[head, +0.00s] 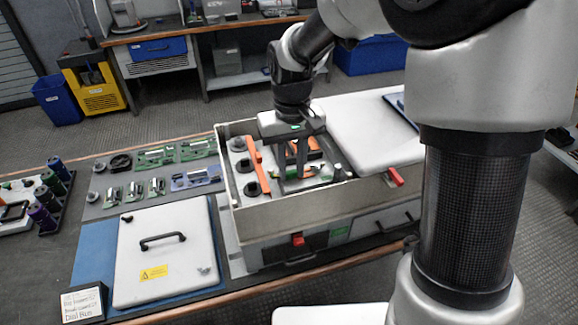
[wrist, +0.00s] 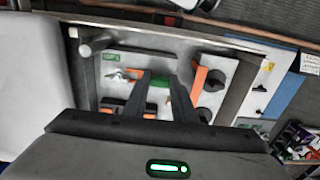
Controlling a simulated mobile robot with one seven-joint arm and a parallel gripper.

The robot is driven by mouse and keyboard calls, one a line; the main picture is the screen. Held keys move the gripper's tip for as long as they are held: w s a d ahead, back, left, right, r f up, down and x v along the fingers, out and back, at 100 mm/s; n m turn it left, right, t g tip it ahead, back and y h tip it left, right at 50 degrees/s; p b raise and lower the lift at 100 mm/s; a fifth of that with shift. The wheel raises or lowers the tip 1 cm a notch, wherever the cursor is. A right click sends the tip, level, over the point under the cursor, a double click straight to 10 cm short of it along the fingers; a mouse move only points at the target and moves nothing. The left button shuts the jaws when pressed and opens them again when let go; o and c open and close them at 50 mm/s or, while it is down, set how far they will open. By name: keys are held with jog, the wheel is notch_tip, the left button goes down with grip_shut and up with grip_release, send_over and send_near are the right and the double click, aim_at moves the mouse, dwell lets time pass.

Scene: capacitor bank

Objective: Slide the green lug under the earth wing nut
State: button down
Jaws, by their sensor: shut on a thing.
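My gripper (head: 291,176) is down inside the open grey cabinet (head: 262,222). In the wrist view my gripper (wrist: 160,80) is shut on the green lug (wrist: 158,86), which shows as a green piece between the two dark fingers. The silver earth wing nut (wrist: 118,76) stands on the white panel left of the fingers, below a small green label (wrist: 111,57). A gap shows between the left finger and the nut. The lug's tip is mostly hidden by the fingers, so I cannot tell whether it touches the nut.
An orange bar (head: 254,157) and black round knobs (head: 240,144) lie on the cabinet's left side. Raised cabinet walls surround the panel. A removed lid with a black handle (head: 162,240) lies at left, and circuit boards (head: 195,178) rest on a mat behind it.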

jog(key=shift+w+d, duration=0.25)
jog(key=shift+d, duration=0.5)
jog(key=shift+w+d, duration=0.2)
jog(key=shift+d, duration=0.5)
jog(key=c, duration=1.4)
grip_release()
jog(key=shift+r, duration=0.1)
jog(key=shift+w+r+p, duration=0.1)
jog(key=shift+r+p, duration=0.4)
jog(key=shift+p, duration=0.15)
jog(key=s+d+r+m+t+p, duration=0.1)
jog(key=s+d+r+p, duration=0.15)
jog(key=s+r, duration=0.45)
jog(key=s+d+r+t+p, duration=0.2)
jog(key=r+p, duration=0.2)
jog(key=r, duration=0.8)
jog(key=s+d+r+t, duration=0.1)
jog(key=s, duration=0.2)
jog(key=s+d+r+m, duration=0.1)
jog(key=s, duration=0.3)
jog(key=s+d+r+m+t, duration=0.1)
jog(key=s+d, duration=0.1)
jog(key=s, duration=0.1)
jog(key=shift+s+t+p, duration=0.15)
jog(key=shift+t+p, duration=0.15)
